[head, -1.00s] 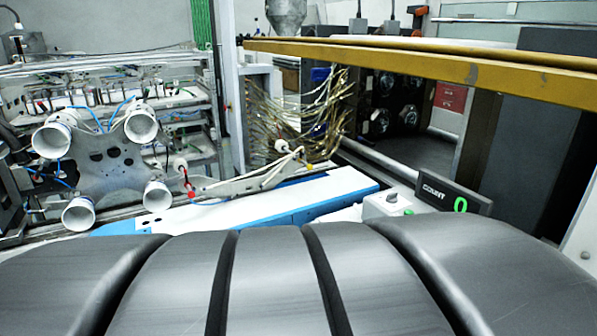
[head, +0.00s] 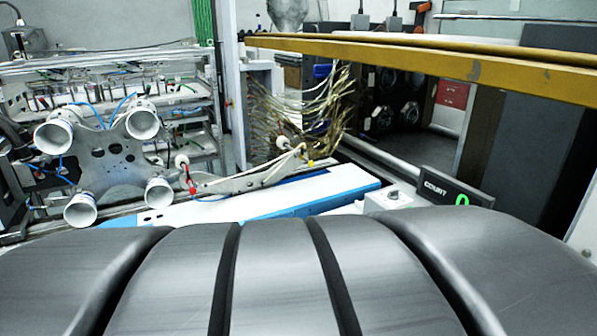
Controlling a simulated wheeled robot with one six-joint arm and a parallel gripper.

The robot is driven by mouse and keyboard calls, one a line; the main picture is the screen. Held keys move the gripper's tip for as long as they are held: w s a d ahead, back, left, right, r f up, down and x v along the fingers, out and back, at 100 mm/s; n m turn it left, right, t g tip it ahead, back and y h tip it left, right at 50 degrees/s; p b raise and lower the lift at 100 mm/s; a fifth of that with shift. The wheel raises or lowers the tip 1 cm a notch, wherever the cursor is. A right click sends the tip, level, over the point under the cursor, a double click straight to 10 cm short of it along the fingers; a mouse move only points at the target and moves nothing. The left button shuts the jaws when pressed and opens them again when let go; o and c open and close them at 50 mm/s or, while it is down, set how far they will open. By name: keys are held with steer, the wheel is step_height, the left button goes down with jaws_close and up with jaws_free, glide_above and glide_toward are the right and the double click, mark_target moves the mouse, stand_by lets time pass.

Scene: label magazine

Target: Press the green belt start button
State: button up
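A white control box (head: 390,199) with a small grey knob (head: 393,194) on top stands right of centre, just beyond a large dark grey form in the foreground. I cannot make out a green button on the visible part of the box; its near side is hidden by the dark form. A black counter display (head: 441,184) marked COUNT stands to its right, with a green digit partly covered. My gripper is not in view.
The dark grey ribbed form (head: 275,275) fills the bottom of the view. A long white and blue panel (head: 265,203) lies beyond it. A plate with white cups (head: 110,160) is at left. A yellow beam (head: 430,60) crosses the upper right.

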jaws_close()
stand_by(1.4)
